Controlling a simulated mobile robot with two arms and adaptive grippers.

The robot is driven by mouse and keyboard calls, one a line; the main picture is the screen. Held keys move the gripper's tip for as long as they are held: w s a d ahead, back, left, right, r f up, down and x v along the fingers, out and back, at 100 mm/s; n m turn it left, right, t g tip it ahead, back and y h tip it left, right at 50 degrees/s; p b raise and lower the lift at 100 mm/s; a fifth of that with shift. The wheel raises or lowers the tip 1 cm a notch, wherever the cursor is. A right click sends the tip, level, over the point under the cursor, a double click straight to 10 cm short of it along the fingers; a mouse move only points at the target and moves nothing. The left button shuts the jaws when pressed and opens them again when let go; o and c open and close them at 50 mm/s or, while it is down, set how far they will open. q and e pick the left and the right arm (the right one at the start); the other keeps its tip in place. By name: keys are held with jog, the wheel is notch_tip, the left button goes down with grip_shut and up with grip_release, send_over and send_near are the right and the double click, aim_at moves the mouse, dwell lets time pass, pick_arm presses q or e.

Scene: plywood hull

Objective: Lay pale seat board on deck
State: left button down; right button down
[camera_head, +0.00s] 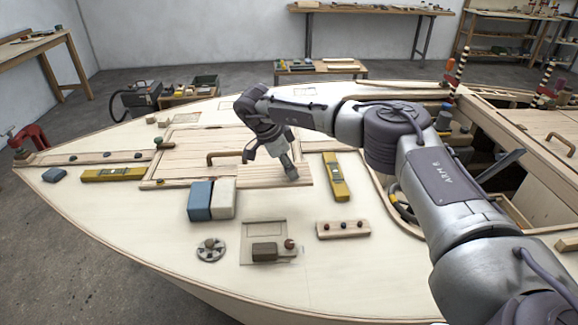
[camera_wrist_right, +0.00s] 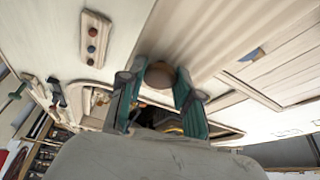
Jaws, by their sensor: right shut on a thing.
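The pale seat board (camera_head: 258,179) is a light, grooved wooden board in the middle of the head view, just behind the blue and cream blocks. My right gripper (camera_head: 291,175) points down at the board's right end. In the right wrist view, the teal fingers of my right gripper (camera_wrist_right: 156,82) close around a round brown knob (camera_wrist_right: 160,74) beside the grooved pale surface (camera_wrist_right: 215,32). Whether the board touches the deck (camera_head: 130,215) or hangs slightly above it, I cannot tell. My left gripper is not in view.
A blue block (camera_head: 200,201) and a cream block (camera_head: 223,199) stand close in front of the board. A yellow level (camera_head: 336,177) lies to its right. A hatch with a handle (camera_head: 224,155) is behind. A strip with dark knobs (camera_head: 343,230) lies front right.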

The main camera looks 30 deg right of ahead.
jog(key=shift+f+b, duration=0.45)
jog(key=shift+f, duration=0.3)
jog(key=shift+f+b, duration=1.85)
jog(key=shift+f, duration=2.2)
jog(key=c, duration=0.7)
grip_release()
jog(key=v, duration=1.2)
jog(key=shift+a+f, duration=0.1)
